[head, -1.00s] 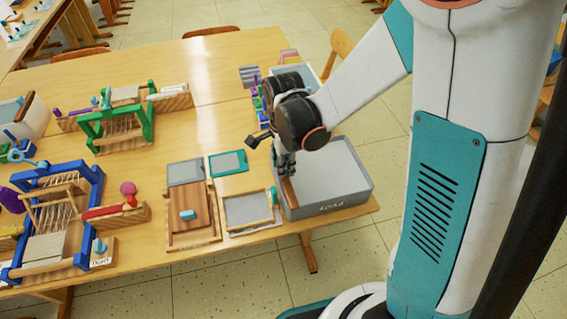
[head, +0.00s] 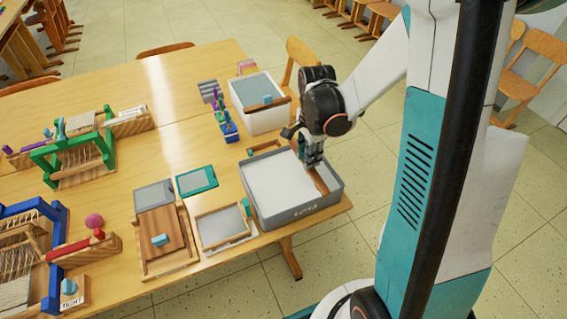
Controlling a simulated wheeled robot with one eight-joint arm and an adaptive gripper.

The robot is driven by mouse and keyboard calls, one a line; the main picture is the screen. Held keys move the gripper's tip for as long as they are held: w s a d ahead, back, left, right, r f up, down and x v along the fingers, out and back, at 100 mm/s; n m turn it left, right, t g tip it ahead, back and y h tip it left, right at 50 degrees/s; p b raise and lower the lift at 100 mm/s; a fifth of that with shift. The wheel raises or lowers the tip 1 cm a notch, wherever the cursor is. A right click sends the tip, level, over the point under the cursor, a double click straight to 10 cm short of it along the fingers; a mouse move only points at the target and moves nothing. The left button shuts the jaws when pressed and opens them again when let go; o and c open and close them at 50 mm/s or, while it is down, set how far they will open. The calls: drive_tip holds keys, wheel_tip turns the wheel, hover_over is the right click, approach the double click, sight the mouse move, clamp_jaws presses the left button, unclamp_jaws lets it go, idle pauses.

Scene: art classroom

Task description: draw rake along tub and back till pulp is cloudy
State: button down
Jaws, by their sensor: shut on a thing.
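The grey tub (head: 291,216) stands near the right front corner of the table, full of smooth pale pulp (head: 277,186). My gripper (head: 314,162) is over the tub's right side, pointing down, and is shut on the rake (head: 321,182). The rake's brown wooden head shows at the pulp close to the right wall. Its lower edge and the fingertips' exact grip are hard to see. The pulp looks even and whitish; I cannot tell how cloudy it is.
A white tub (head: 262,118) with a wooden bar across it stands behind. Left of the grey tub lie a framed screen (head: 222,226), a teal-edged screen (head: 197,180) and a wooden board (head: 162,241). Looms (head: 80,155) stand further left.

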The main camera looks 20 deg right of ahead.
drive_tip(key=shift+w+d, duration=0.1)
drive_tip(key=shift+d, duration=2.65)
drive_tip(key=c, duration=1.3)
unclamp_jaws()
drive_tip(key=shift+d, duration=0.2)
drive_tip(key=shift+a, duration=0.1)
wheel_tip(320, 180, up, 12)
